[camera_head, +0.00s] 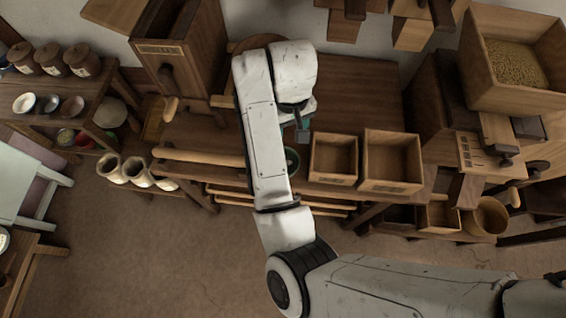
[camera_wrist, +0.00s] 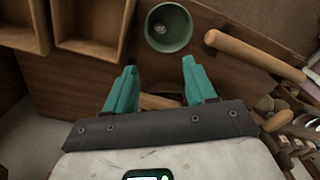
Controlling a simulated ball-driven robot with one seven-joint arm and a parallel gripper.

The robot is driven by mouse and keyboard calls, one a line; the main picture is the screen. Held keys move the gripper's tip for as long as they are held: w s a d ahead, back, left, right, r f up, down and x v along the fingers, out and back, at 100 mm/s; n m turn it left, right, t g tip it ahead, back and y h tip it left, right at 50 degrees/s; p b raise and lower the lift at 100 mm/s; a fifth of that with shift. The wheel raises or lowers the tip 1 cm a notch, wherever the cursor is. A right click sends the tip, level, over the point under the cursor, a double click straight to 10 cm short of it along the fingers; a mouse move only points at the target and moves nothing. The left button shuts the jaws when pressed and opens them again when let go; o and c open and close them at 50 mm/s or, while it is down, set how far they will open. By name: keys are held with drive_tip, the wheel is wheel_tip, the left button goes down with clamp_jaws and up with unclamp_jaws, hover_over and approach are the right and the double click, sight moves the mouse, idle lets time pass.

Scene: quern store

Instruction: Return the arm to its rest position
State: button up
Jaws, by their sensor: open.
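My white arm reaches over the wooden workbench (camera_head: 350,90), bent at the elbow, with the hand end above the bench. My gripper (camera_wrist: 158,72) has two teal fingers spread wide apart with nothing between them. In the head view only a little teal of the gripper (camera_head: 303,132) shows beside the arm; the rest is hidden. A green bowl (camera_wrist: 168,45) lies just beyond the fingertips in the wrist view, with a small pale thing inside. In the head view the bowl (camera_head: 293,160) is partly hidden by my arm.
Two open wooden boxes (camera_head: 392,185) stand on the bench right of my arm. A long wooden roller (camera_head: 200,157) lies along the bench's front left. A grain-filled bin (camera_head: 530,97) is at upper right. Pale sacks (camera_head: 137,171) stand at left. The floor (camera_head: 150,250) in front is clear.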

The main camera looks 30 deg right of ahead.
drive_tip(key=shift+r, duration=0.45)
drive_tip(key=s+d+f+t+h, duration=0.1)
drive_tip(key=s+d+t+h, duration=0.35)
drive_tip(key=d, duration=1.05)
drive_tip(key=s+a+f+g+y, duration=0.1)
drive_tip(key=s+a+f+y, duration=0.1)
drive_tip(key=s, duration=0.7)
drive_tip(key=s+a+f+g+y+b, duration=0.1)
drive_tip(key=s+a+f+g+y, duration=0.1)
drive_tip(key=s+a+f, duration=0.3)
drive_tip(key=s, duration=0.4)
drive_tip(key=shift+s+a, duration=0.15)
drive_tip(key=shift+s, duration=0.1)
